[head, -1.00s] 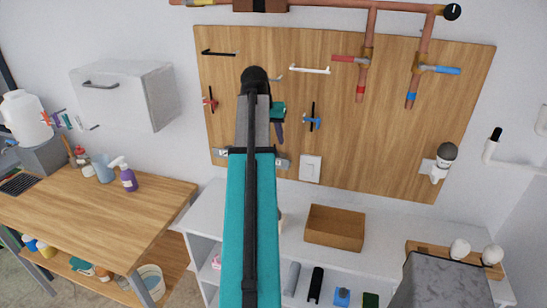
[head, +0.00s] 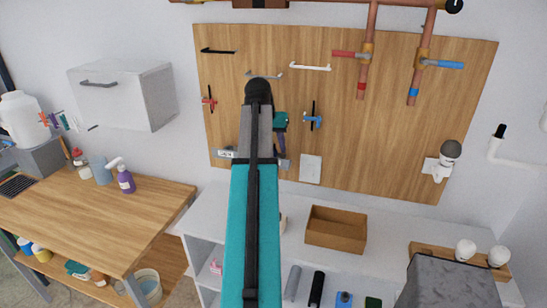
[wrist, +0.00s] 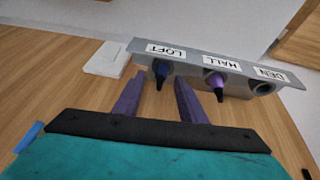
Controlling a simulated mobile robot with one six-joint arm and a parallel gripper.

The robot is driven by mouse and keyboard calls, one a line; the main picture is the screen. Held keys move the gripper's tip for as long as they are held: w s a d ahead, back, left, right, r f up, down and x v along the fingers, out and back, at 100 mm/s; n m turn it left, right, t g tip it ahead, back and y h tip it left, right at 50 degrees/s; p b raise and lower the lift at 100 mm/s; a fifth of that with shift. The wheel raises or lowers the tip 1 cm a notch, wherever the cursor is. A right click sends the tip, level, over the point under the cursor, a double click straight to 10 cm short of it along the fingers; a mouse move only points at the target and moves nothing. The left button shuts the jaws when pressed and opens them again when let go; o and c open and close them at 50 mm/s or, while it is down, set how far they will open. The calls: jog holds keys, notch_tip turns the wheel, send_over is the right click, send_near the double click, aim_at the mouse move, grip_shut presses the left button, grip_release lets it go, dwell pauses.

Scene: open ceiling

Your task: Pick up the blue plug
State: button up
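The blue plug (wrist: 160,70) sits in the LOFT socket of a grey socket strip (wrist: 190,60) in the wrist view, its dark tip sticking out. A purple plug (wrist: 217,80) sits in the HALL socket beside it; the DEN socket is empty. My gripper (wrist: 159,84) is open, with its two purple fingers either side of the blue plug's line. I cannot tell whether the fingertips reach around the plug. In the head view my gripper (head: 282,143) is in front of the wooden wall board, and my arm hides the middle of the strip (head: 226,154).
The wooden board (head: 390,140) also carries hooks, valves, copper pipes and a white plate (head: 310,168) close to the strip. Below are a white shelf with an open brown box (head: 336,229) and, at left, a wooden bench (head: 85,220) with bottles.

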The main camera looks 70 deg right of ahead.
jog(key=shift+c, duration=0.5)
grip_shut()
jog(key=shift+r, duration=0.15)
jog(key=shift+r+p, duration=1.4)
jog(key=shift+r, duration=0.5)
jog(key=shift+s+a+f, duration=0.15)
jog(key=shift+a+f, duration=0.05)
jog(key=shift+a, duration=0.2)
jog(key=s+a, duration=0.2)
jog(key=a, duration=0.5)
jog(key=s+a+r, duration=0.1)
jog(key=s+a, duration=0.1)
jog(key=a, duration=0.5)
jog(key=shift+s+a+r+p, duration=0.15)
jog(key=shift+s+a+p, duration=0.05)
jog(key=shift+s+p, duration=0.2)
